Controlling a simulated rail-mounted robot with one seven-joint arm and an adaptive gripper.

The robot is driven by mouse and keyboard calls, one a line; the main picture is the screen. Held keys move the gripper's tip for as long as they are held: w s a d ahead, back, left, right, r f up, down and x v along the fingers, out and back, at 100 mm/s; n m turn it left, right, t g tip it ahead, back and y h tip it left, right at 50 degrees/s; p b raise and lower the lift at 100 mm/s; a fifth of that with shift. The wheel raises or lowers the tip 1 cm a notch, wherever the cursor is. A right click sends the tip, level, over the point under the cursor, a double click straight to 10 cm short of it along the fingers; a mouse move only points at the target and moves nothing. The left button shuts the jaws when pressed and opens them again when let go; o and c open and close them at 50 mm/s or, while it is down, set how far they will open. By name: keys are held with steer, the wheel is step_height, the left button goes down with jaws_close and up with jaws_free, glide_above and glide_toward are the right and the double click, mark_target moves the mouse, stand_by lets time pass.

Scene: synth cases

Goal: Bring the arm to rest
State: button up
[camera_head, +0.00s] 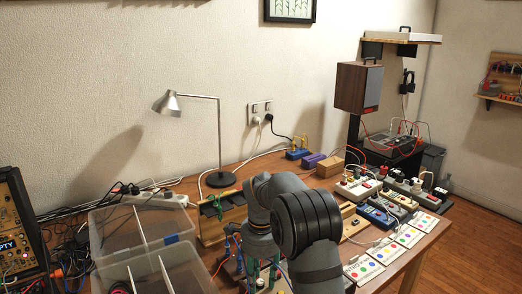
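My arm (306,218) rises from the bottom edge of the head view, right of centre. Its grey, dark-banded rounded links are bent in front of the wooden desk (185,188). My gripper does not show in this view, so its fingers and anything in them cannot be seen. The arm hides part of the desk's middle and front.
A clear divided plastic box (120,272) stands at the lower left. A desk lamp (219,140) stands behind. A wooden holder (222,218) with tools is left of my arm. Modules (358,188) and cards with coloured dots (364,268) crowd the right side.

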steer(key=n+p, duration=0.3)
steer(key=n, duration=0.4)
steer(key=shift+r, duration=0.2)
steer(key=n+p, duration=0.2)
steer(key=n, duration=0.3)
steer(key=shift+w+f, duration=0.1)
steer(key=shift+f, duration=0.05)
steer(key=shift+a, duration=0.1)
